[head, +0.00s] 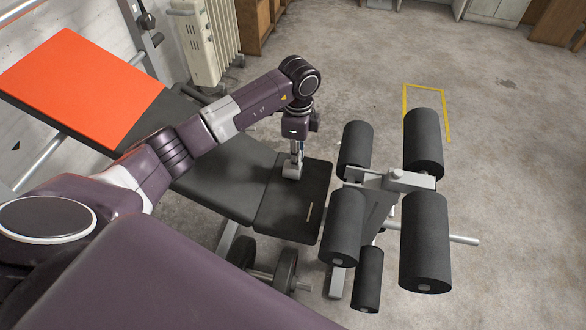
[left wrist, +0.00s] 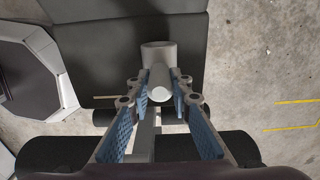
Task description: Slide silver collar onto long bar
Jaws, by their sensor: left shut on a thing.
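My left gripper (head: 296,152) points down over the black end pad of the bench and is shut on the silver collar (head: 292,171). In the left wrist view the collar (left wrist: 158,52) is a grey cylinder with a lighter round stub, and the fingertips (left wrist: 161,84) close on this stub. The collar is just over or on the pad; I cannot tell if it touches. A metal bar (head: 464,240) sticks out to the right beneath the leg rollers. A steel bar (head: 45,144) also runs beside the bench's far end. I cannot tell which is the long bar. My right gripper is out of view.
Black foam rollers (head: 425,245) on a grey frame stand right of the bench pad (head: 312,222). A thin pale strip (head: 309,211) lies on the pad. A dumbbell (head: 286,268) is below. An orange-red panel (head: 80,85) covers the bench's far end. The floor at right is open.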

